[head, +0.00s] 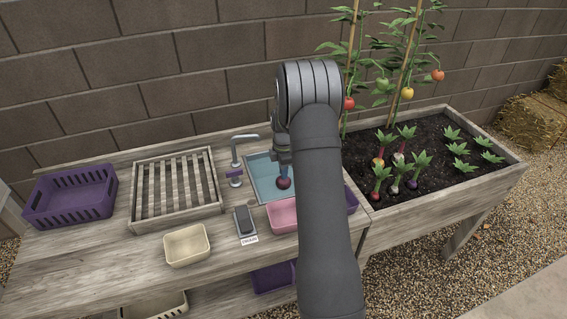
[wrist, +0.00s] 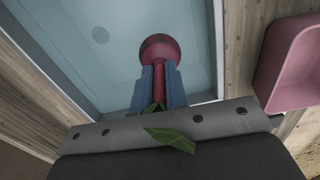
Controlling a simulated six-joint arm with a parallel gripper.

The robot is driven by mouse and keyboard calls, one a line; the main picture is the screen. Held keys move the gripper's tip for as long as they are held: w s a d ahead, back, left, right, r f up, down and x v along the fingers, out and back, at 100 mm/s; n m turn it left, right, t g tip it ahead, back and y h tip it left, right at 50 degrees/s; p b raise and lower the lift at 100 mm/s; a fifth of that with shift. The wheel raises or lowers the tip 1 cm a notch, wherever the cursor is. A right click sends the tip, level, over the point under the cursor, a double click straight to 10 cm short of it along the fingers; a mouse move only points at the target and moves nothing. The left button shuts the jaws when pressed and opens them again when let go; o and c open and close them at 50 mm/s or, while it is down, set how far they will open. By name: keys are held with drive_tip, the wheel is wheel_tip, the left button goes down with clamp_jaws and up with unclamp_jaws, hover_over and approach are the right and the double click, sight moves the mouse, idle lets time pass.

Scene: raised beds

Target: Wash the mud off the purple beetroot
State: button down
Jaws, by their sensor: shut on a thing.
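The purple beetroot (wrist: 159,48) hangs from my gripper (wrist: 161,88), which is shut on its red stem just above the round root. Its green leaves (wrist: 172,138) lie back over the gripper body. In the head view the beetroot (head: 284,183) is over or in the blue-grey sink basin (head: 262,170), beside the tap (head: 236,160). I cannot tell whether it touches water. My arm hides the right part of the basin.
A slatted wooden rack (head: 133,213) and a purple crate (head: 70,200) stand to the left. A cream tub (head: 187,246), a dark brush-like block (head: 244,221) and a pink tub (head: 283,215) are in front. A planted bed (head: 445,200) is at the right.

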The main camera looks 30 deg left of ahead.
sight(278, 181)
drive_tip(key=shift+f, duration=3.65)
drive_tip(key=w+d, duration=0.5)
drive_tip(key=shift+w+d, duration=0.3)
drive_tip(key=shift+s+a, duration=3.55)
drive_tip(key=w+d, duration=0.7)
